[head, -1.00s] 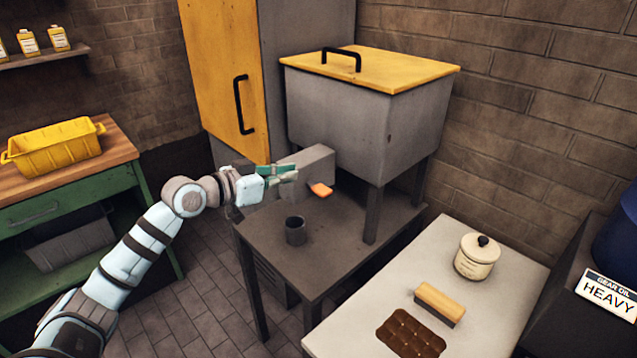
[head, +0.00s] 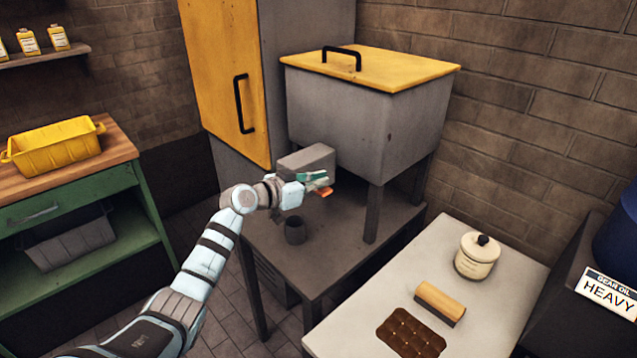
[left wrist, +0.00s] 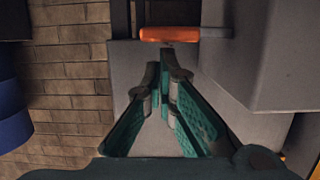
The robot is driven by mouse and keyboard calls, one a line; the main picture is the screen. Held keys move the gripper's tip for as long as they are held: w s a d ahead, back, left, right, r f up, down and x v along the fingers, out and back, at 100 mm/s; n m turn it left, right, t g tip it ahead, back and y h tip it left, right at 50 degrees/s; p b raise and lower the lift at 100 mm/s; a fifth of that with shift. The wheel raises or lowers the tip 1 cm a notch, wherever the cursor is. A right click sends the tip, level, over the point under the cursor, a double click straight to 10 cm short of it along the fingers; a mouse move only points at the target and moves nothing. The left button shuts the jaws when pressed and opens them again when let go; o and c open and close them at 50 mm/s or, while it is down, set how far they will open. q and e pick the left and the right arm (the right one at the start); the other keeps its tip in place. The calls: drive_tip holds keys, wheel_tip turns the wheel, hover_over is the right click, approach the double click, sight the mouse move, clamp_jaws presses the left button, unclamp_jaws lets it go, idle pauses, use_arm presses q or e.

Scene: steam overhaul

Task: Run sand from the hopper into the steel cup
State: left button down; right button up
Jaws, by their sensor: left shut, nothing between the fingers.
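The hopper (head: 335,118) is a grey box with a yellow lid, standing on legs on a dark table. A grey spout block (head: 308,160) juts from its front left, with an orange handle (head: 324,192) beside it. The steel cup (head: 294,230) is a dark cup standing upright on the table below the spout; its inside is not readable. My left gripper (head: 325,180) is shut and empty right by the handle, partly covering it. In the left wrist view the orange handle (left wrist: 170,34) lies just beyond the fingertips (left wrist: 165,75); contact cannot be told. My right gripper is out of view.
A pale table (head: 370,320) at front right holds a lidded jar (head: 477,258), a brush (head: 440,303) and a brown moulded slab (head: 411,332). A yellow-doored cabinet (head: 225,70) stands behind. A green bench (head: 75,205) with a yellow tub (head: 55,143) stands left.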

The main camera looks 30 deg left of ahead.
sight(323, 195)
use_arm(q)
drive_tip(key=f+m+b, duration=0.2)
drive_tip(key=b, duration=0.1)
drive_tip(key=d+f+m+y+b, duration=0.1)
drive_tip(key=shift+s+d+f+t+b, duration=0.1)
drive_tip(key=shift+s+f+t+b, duration=0.1)
drive_tip(key=shift+f+t+b, duration=0.15)
drive_tip(key=shift+r+m+y, duration=0.2)
drive_tip(key=shift+m+y, duration=0.1)
drive_tip(key=shift+m, duration=0.2)
drive_tip(key=shift+r, duration=0.2)
idle(1.7)
wheel_tip(323, 195, up, 5)
drive_tip(key=d+p, duration=0.1)
drive_tip(key=p, duration=0.5)
drive_tip(key=f+v, duration=0.1)
drive_tip(key=v, duration=0.9)
drive_tip(key=shift+s+a, duration=0.1)
drive_tip(key=shift+s, duration=0.05)
